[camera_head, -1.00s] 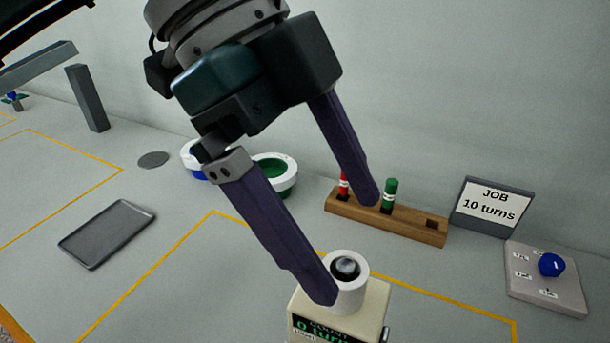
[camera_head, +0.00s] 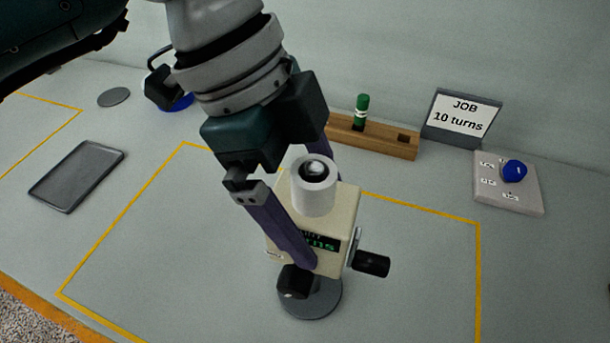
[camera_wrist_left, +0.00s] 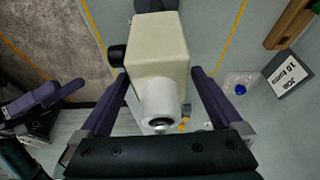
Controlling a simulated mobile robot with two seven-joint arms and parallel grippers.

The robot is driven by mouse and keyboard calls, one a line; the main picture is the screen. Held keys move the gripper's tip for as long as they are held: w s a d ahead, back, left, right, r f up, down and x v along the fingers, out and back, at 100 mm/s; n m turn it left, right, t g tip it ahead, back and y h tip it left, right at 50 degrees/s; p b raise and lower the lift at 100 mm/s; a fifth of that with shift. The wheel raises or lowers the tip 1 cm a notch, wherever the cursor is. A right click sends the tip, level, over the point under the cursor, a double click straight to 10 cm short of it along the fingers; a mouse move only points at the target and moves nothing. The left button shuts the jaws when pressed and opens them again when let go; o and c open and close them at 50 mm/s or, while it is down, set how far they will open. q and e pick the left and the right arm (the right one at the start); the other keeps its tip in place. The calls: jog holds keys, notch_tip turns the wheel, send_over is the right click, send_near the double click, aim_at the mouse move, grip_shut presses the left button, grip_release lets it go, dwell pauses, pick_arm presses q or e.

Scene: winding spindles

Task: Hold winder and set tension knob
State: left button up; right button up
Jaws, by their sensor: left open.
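The winder (camera_head: 342,217) is a cream box with a white cylinder (camera_head: 314,188) on top, a green-lit display, a black crank handle (camera_head: 371,263) and a round grey base. It also shows in the left wrist view (camera_wrist_left: 158,50). My left gripper (camera_head: 315,205) is open, with one finger in front of the winder and the other partly hidden behind it. In the wrist view its fingers lie on both sides of the box, with gaps visible. The blue tension knob (camera_head: 514,170) sits on a grey plate (camera_head: 520,197) at the right. My right gripper (camera_wrist_left: 48,98) shows at the left of the wrist view.
A wooden rack (camera_head: 385,141) with a green-capped spool (camera_head: 361,110) stands behind the winder. A sign (camera_head: 462,119) reads "JOB 10 turns". A dark tray (camera_head: 77,176) lies at the left. Yellow lines mark the table, which is clear between the winder and the knob plate.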

pick_arm(q)
grip_shut()
dwell(0.8)
